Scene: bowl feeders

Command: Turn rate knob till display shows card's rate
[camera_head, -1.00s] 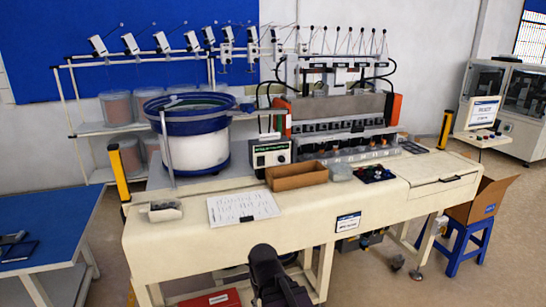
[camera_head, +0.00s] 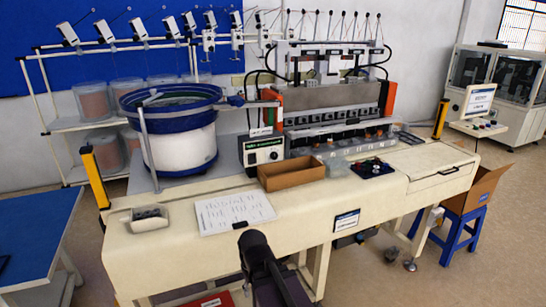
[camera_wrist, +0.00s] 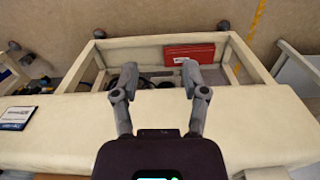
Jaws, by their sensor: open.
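The feeder controller (camera_head: 263,151), a small box with a white front and a dark upper panel, stands on the machine table beside the blue bowl feeder (camera_head: 178,108). Its knob and display digits are too small to make out. A white printed sheet (camera_head: 235,212) lies flat at the table's front; I cannot read it or tell if it is the card. My gripper (camera_wrist: 156,82) is open and empty in the wrist view, over the table's front edge and well apart from the controller. In the head view my arm shows at the bottom, and the fingertips cannot be made out.
A brown open box (camera_head: 291,174) sits in front of the controller, with a clear tray (camera_head: 337,168) to its right. A grey tray (camera_head: 150,219) stands at the table's left front. A red case (camera_wrist: 189,54) lies below the table. The front right tabletop is clear.

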